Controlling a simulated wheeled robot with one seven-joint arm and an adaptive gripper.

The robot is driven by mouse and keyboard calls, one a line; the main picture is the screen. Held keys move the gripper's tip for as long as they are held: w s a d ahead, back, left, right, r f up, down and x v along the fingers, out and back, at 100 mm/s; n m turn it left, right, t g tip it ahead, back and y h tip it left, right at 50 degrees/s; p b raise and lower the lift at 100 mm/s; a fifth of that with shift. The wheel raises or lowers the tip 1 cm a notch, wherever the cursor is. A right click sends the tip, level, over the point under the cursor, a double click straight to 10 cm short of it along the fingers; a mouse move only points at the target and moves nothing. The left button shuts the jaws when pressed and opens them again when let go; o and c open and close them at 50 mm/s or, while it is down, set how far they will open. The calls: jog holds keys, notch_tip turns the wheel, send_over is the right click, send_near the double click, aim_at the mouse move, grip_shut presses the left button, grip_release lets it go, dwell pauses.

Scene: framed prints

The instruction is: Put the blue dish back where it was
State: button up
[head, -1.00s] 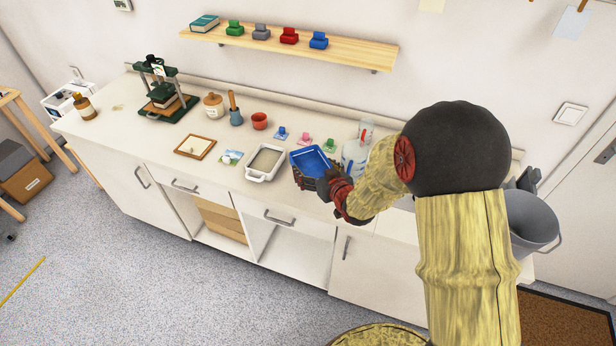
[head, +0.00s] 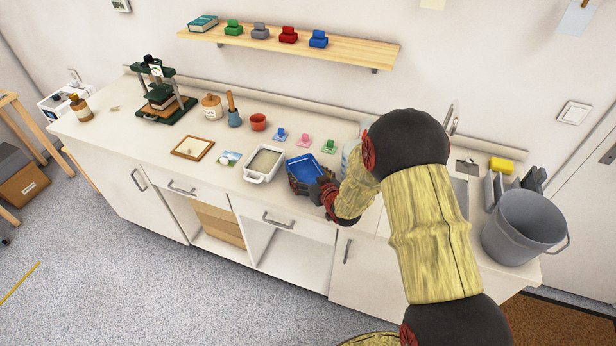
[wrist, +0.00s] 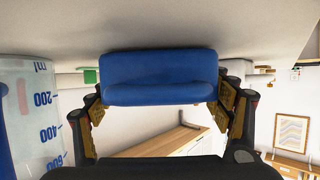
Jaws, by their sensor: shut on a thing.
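The blue dish (head: 312,170) is a shallow rectangular tray at the front of the counter, just right of a white dish (head: 264,163). My gripper (head: 316,186) is shut on its near side. In the wrist view the blue dish (wrist: 160,78) fills the space between my gripper's fingers (wrist: 160,108). In the head view the dish looks at or just above counter height; I cannot tell whether it touches the counter.
A grey bucket (head: 520,230) stands at the right end. The counter's front edge is near.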

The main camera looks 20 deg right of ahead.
jog(key=shift+f, duration=0.1)
jog(key=o, duration=1.5)
